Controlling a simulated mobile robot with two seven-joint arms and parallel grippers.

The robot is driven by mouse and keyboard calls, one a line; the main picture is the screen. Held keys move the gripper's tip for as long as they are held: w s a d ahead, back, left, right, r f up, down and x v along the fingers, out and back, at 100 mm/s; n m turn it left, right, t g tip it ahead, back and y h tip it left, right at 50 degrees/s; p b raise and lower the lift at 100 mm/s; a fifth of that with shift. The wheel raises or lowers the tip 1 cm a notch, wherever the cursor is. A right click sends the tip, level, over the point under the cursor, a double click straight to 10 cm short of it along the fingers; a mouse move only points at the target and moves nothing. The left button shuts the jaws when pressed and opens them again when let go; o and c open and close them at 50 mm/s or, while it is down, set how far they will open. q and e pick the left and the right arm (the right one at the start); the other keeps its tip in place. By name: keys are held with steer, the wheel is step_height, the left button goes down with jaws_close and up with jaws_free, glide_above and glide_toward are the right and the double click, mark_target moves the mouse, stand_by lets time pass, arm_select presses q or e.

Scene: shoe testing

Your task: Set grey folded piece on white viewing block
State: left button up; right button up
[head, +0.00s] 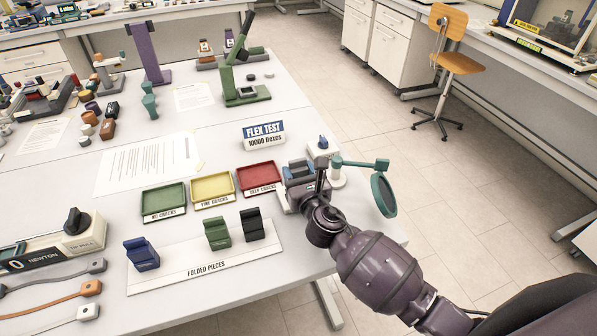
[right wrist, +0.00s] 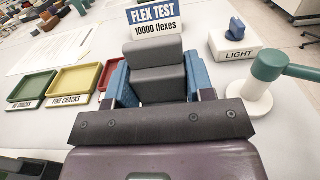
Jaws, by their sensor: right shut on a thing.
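The grey folded piece (right wrist: 158,75) stands between the blue fingertips of my right gripper (right wrist: 162,85) in the right wrist view. It has a raised back and a lower front. In the head view my right gripper (head: 299,172) is shut on it at the right of the table, beside the red tray, and hides most of the piece. A pale edge (head: 286,207) shows below the gripper; I cannot tell whether it is the white viewing block. The height of the piece above the table is unclear. My left gripper is not in view.
A teal magnifier ring (head: 383,196) on a white post stands just right of the gripper. The white light box (right wrist: 237,45) and flex test sign (head: 264,133) are behind. Green, yellow and red trays (head: 258,177) lie left. Folded pieces (head: 217,232) stand on a white board in front.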

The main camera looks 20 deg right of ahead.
steer(key=shift+f, duration=0.15)
steer(key=shift+f, duration=0.2)
steer(key=shift+b, duration=0.3)
steer(key=shift+f+b, duration=0.5)
steer(key=shift+f, duration=0.15)
steer(key=o, duration=1)
